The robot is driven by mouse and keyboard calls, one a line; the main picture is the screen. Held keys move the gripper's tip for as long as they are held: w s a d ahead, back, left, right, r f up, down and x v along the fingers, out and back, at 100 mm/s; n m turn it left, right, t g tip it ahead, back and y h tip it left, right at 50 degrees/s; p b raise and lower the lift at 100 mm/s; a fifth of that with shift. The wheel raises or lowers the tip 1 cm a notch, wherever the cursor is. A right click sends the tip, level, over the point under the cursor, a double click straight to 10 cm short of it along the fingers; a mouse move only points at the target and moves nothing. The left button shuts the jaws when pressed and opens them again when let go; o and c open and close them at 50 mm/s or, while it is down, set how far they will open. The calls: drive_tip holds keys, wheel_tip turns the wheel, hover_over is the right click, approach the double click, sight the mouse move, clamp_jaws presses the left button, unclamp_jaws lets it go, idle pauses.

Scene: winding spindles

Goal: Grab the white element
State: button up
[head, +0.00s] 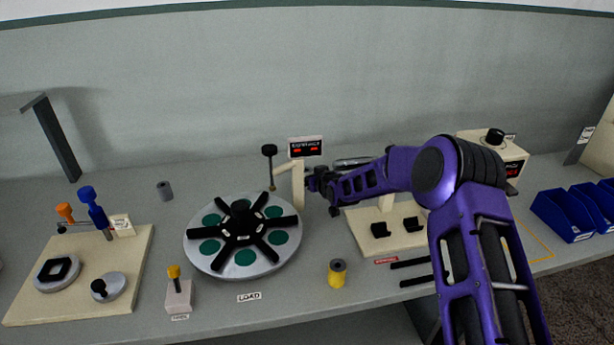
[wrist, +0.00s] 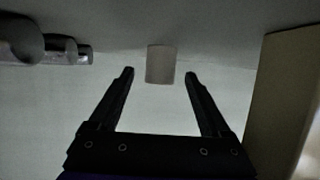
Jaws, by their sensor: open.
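A small pale, whitish block (wrist: 160,64) shows in the wrist view, just beyond and between my fingertips. It has a plain face and a slightly rounded lower edge. My gripper (wrist: 160,76) is open, with one dark finger on each side of the block and clear gaps. The fingers do not touch it. In the head view my gripper (head: 318,180) is at the end of the purple arm, near a cream post (head: 298,188). I cannot pick out the pale block in the head view.
A cream panel (wrist: 282,95) stands close on the right in the wrist view, with grey cylinders (wrist: 60,50) at upper left. In the head view, a round turntable (head: 200,262) is left of my gripper. A yellow-and-grey spool (head: 337,275) stands in front. Blue bins (head: 562,216) are far right.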

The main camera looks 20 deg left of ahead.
drive_tip(key=shift+w+a+f, duration=0.25)
drive_tip(key=shift+w+a, duration=0.1)
clamp_jaws()
drive_tip(key=shift+r, duration=0.15)
